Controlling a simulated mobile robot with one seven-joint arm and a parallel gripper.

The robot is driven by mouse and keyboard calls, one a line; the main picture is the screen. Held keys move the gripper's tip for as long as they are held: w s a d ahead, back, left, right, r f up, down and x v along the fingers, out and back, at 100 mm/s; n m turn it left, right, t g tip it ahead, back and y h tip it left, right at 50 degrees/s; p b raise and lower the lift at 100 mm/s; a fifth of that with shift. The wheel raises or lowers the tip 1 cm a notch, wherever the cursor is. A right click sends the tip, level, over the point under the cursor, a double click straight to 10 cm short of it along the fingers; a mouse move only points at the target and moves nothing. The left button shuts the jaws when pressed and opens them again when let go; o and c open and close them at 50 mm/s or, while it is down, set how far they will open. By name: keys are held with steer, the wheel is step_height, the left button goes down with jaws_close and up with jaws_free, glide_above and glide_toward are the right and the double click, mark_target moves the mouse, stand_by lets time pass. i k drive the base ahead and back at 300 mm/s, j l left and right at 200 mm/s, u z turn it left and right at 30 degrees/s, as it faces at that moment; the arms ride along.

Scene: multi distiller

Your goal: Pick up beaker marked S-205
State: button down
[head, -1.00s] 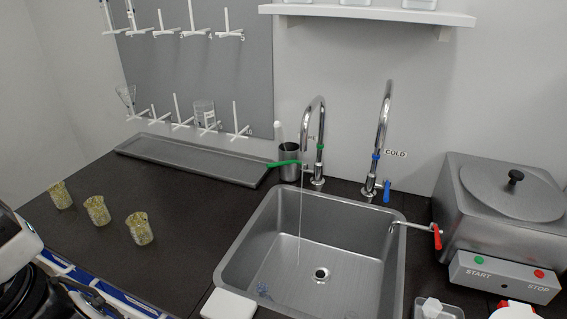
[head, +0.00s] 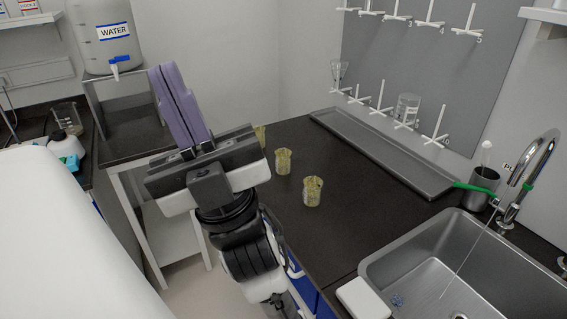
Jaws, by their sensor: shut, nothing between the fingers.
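Three small yellowish, stained beakers stand in a row on the dark counter (head: 345,215) in the head view. The nearest beaker (head: 312,191) and the middle beaker (head: 283,161) show whole. The far beaker (head: 261,135) is partly hidden behind my gripper. Their markings are too small to read, so I cannot tell which is S-205. My gripper (head: 168,72) is raised, left of the beakers, with its purple fingers pointing up and away from them. The fingers are together and hold nothing.
A steel sink (head: 470,270) with a running tap is at right, a white block (head: 363,299) at its near edge. A grey drip tray (head: 385,150) lies below the peg board (head: 420,70). A water tank (head: 105,38) stands at the upper left. Counter around the beakers is clear.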

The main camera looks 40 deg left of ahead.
mark_target(282, 155)
steer(key=u, duration=0.45)
steer(key=i+u, duration=0.15)
steer(key=u, duration=0.25)
steer(key=i+u, duration=0.1)
steer(key=u, duration=0.35)
steer(key=i+u, duration=0.1)
steer(key=u, duration=0.35)
